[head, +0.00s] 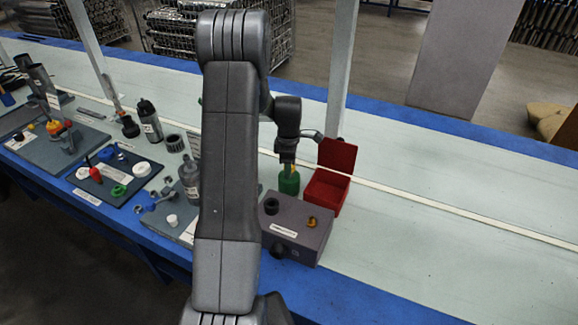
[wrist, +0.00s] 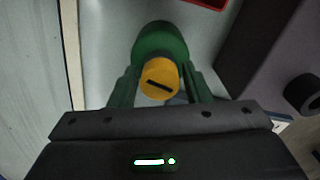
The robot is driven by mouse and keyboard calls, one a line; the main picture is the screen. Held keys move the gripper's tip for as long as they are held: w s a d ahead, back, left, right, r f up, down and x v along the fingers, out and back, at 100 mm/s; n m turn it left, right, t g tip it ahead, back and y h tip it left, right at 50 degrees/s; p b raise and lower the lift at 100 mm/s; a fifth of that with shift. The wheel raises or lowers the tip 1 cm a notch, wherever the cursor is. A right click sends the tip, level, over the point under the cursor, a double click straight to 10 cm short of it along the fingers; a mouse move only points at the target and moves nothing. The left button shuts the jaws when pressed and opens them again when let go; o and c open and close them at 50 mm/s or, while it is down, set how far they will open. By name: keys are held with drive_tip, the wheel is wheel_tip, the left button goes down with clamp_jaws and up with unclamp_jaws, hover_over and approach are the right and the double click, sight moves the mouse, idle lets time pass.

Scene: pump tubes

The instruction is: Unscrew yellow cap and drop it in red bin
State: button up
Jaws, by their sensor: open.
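A green bottle (head: 289,182) stands upright on the table behind a grey box. In the wrist view the bottle (wrist: 160,40) carries a yellow cap (wrist: 160,78) with a dark slot. My gripper (head: 288,163) is over the bottle top in the head view and mostly hides the cap there. In the wrist view its fingers (wrist: 164,88) are open, one on each side of the cap; I cannot tell whether they touch it. The red bin (head: 325,191) stands open just right of the bottle, lid raised; its edge shows in the wrist view (wrist: 205,3).
The grey box (head: 300,235) with a black knob and a yellow piece on top stands close in front. A post (head: 340,70) rises behind the bin. The table's right side is clear.

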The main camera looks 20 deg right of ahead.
drive_tip(key=m, duration=1.2)
drive_tip(key=shift+m, duration=0.4)
drive_tip(key=c, duration=0.8)
drive_tip(key=shift+n, duration=1.8)
